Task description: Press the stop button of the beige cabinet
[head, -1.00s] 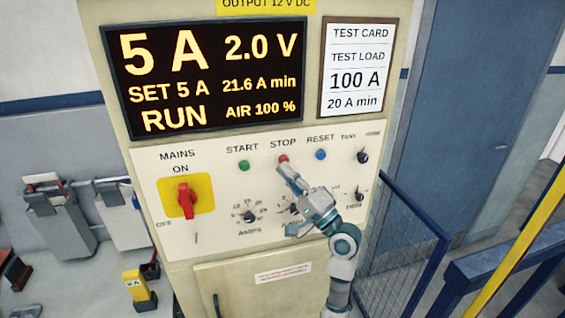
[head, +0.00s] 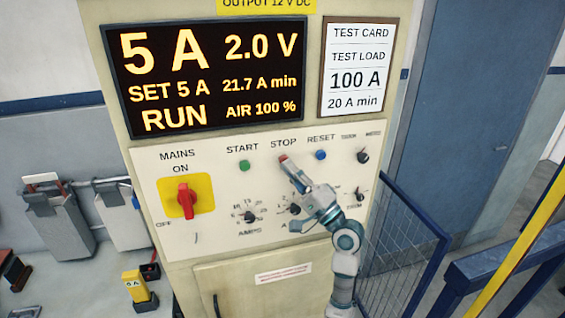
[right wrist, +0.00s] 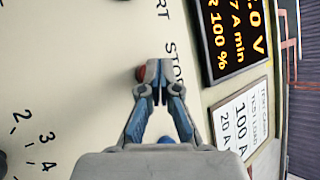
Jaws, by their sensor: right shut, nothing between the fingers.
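The beige cabinet (head: 330,255) stands upright in front of me with a pale control panel. Its red stop button (head: 283,158) sits under the STOP label, between the green start button (head: 245,166) and the blue reset button (head: 320,155). My right gripper (head: 289,166) is shut and empty, with its fingertips at the lower edge of the stop button in the head view. In the right wrist view the red stop button (right wrist: 141,73) shows just left of the fingertips, partly hidden by them. I cannot tell whether they touch. My left gripper is not in view.
The display (head: 207,75) reads 5 A, 2.0 V and RUN. A red mains switch (head: 186,200) is on the panel's left, and knobs (head: 249,216) lie below the buttons. A blue mesh barrier (head: 400,245) stands to the right of the cabinet.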

